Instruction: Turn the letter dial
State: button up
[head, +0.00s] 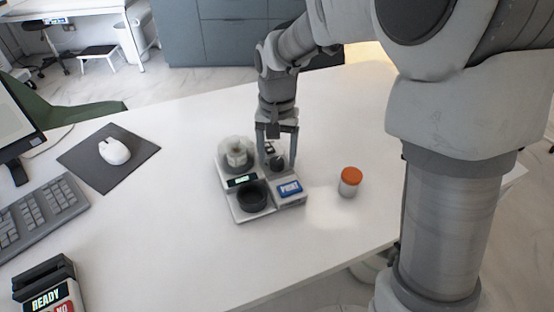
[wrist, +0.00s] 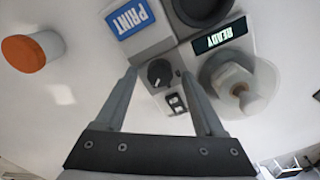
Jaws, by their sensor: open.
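The letter dial (wrist: 159,72) is a small black knob on a light grey device (head: 223,196). In the head view the dial (head: 276,163) shows partly, between the fingers at the back right of the device. My gripper (wrist: 159,76) is open, with one finger on each side of the dial. It also shows in the head view (head: 278,160), pointing down over the device. I cannot tell whether the fingers touch the dial.
The device also bears a dark round cup (head: 252,197) and a clear, many-sided part (head: 237,153). An orange-lidded jar (head: 349,182) stands to its right. A mouse (head: 114,151), keyboard (head: 42,213) and READY-labelled box (head: 48,292) are left.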

jog(key=shift+f, duration=0.35)
grip_shut()
